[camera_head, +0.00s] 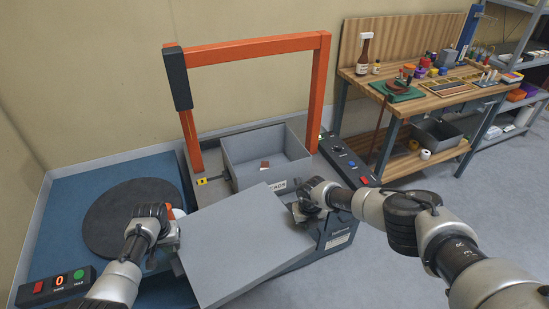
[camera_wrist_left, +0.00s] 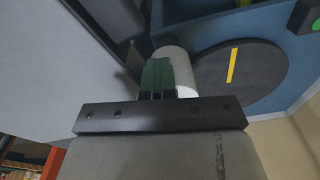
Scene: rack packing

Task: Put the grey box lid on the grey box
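The grey box lid (camera_head: 240,245) is a flat light grey panel, held tilted in the air in front of the grey box (camera_head: 250,150). The box is open at the top, with a small reddish-brown item (camera_head: 265,164) inside. My left gripper (camera_head: 172,242) is at the lid's left edge and appears shut on it. In the left wrist view, its green fingers (camera_wrist_left: 158,78) are close together at the edge of the lid (camera_wrist_left: 60,75). My right gripper (camera_head: 300,209) is at the lid's right edge and appears shut on it; its fingertips are partly hidden.
An orange frame (camera_head: 250,48) arches over the box. A round black turntable (camera_head: 130,215) lies on a blue platform at left; a white cylinder (camera_wrist_left: 178,65) stands near my left fingers. A control panel (camera_head: 345,160) is right of the box. A wooden workbench (camera_head: 430,100) stands behind right.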

